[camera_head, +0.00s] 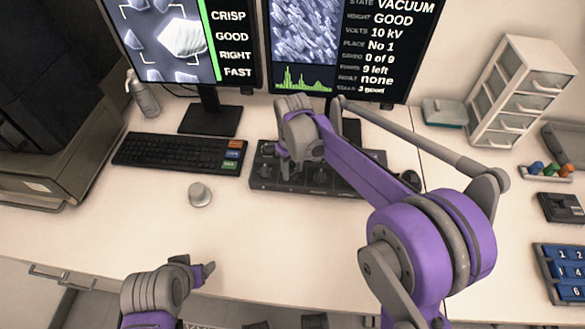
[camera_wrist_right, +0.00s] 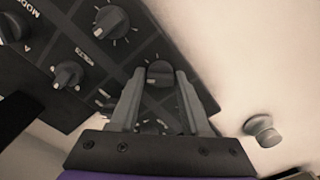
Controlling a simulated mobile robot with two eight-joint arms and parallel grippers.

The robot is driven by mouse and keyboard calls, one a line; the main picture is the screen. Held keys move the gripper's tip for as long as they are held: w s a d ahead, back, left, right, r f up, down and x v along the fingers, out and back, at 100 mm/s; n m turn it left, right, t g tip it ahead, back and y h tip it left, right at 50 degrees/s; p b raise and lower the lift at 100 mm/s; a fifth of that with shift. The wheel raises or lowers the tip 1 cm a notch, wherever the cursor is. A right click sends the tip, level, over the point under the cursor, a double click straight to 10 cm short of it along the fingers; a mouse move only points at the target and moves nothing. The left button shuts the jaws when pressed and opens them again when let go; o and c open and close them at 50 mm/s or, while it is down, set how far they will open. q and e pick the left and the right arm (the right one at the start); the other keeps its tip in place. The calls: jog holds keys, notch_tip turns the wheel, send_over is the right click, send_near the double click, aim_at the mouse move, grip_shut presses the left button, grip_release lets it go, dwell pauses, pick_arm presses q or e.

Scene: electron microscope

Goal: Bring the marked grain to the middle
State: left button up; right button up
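The left monitor (camera_head: 160,45) shows a pale, bright grain (camera_head: 183,38) right of the picture's middle, with corner brackets around the view. Beside it are the words CRISP, GOOD, RIGHT and FAST. A dark control panel (camera_head: 262,180) with several knobs lies below the screens. My right gripper (camera_head: 287,170) is over the panel's left part. In the right wrist view its two fingers (camera_wrist_right: 160,78) are apart, with a black knob (camera_wrist_right: 158,72) showing between their tips. I cannot tell whether they touch it. My left gripper (camera_head: 207,269) is low over the desk's front edge; its finger gap is unclear.
A keyboard (camera_head: 180,153), a small grey cylinder (camera_head: 200,194) and a bottle (camera_head: 143,95) stand left. A drawer unit (camera_head: 520,90) and a numbered blue tray (camera_head: 565,272) are right. The desk's front middle is clear.

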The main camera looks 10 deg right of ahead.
aim_at(293, 171)
jog(key=o, duration=0.3)
notch_tip(293, 171, up, 11)
jog(key=shift+p, duration=0.45)
jog(key=shift+f, duration=0.15)
dwell(1.2)
